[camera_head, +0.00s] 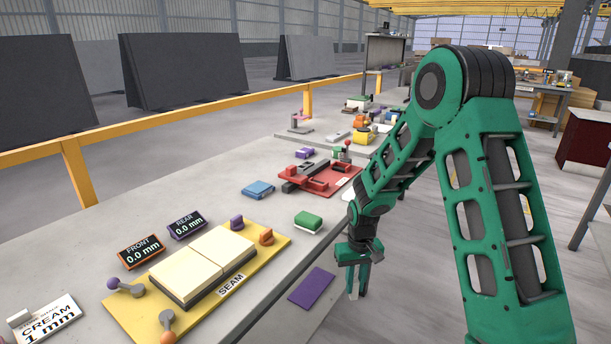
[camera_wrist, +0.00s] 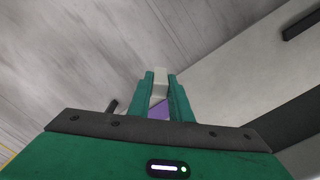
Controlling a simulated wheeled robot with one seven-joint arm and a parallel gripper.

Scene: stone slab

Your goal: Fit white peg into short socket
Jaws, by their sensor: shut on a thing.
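My gripper (camera_head: 357,277) hangs beside the right edge of the stone slab, to the right of a purple mat. In the wrist view, the two green fingers of my gripper (camera_wrist: 160,92) are shut on a white peg (camera_wrist: 160,77). The peg sticks out a little beyond the fingertips; its lower part is between the fingers. I cannot pick out the short socket for certain in either view.
The purple mat (camera_head: 312,288) lies near the slab's right edge. A yellow board (camera_head: 130,317) with cream blocks (camera_head: 203,263) is front left. A green block (camera_head: 308,222), a blue block (camera_head: 258,189) and a red fixture (camera_head: 340,181) stand farther back on the slab (camera_head: 100,237).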

